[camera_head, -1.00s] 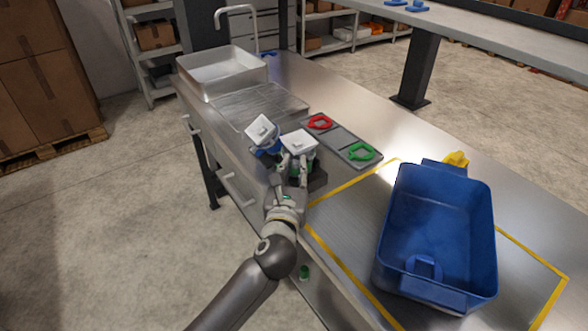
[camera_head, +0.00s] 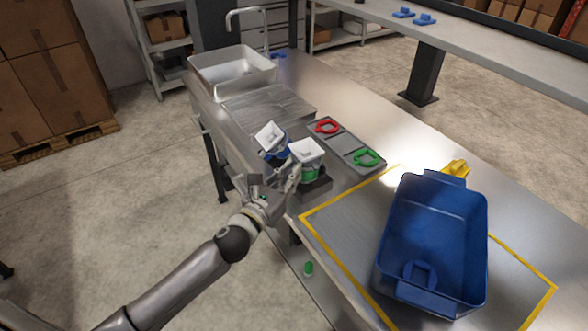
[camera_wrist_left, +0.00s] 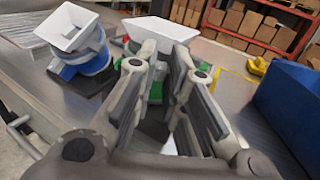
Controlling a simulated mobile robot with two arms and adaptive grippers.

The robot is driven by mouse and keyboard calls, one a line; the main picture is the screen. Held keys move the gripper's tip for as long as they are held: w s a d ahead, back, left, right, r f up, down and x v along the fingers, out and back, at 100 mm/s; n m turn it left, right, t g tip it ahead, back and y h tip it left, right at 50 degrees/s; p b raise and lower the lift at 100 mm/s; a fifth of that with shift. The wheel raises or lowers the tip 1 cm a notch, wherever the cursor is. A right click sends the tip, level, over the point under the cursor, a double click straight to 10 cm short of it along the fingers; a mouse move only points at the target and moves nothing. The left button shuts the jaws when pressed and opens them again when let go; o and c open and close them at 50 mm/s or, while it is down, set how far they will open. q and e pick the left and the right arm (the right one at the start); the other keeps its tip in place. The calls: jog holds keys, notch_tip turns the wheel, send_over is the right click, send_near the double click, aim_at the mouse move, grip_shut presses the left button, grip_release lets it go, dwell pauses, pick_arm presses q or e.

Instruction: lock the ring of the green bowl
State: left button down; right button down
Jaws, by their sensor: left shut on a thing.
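The green bowl (camera_head: 307,152) has a square white top and a green ring (camera_head: 309,173) around its lower body. It stands on a dark base at the bench's front edge, and its white top also shows in the left wrist view (camera_wrist_left: 160,29). My left gripper (camera_head: 294,177) is at the bowl's near left side, shut on part of the green ring. The fingers (camera_wrist_left: 166,68) hide the exact grip. My right gripper is not in view.
A tilted blue bowl (camera_head: 271,141) with a white top stands close at the left. A grey tray (camera_head: 343,143) with red and green ring shapes lies behind. A large blue bin (camera_head: 432,235) stands at the right. The sink (camera_head: 232,70) is at the far left.

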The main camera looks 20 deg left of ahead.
pick_arm(q)
jog(key=c, duration=1.5)
grip_release()
jog(key=shift+s, duration=0.1)
jog(key=s, duration=0.4)
jog(key=s+a, duration=0.1)
jog(key=s, duration=0.2)
jog(key=s+a, duration=0.1)
jog(key=s, duration=0.3)
jog(key=shift+s+a, duration=0.2)
jog(key=shift+s, duration=0.1)
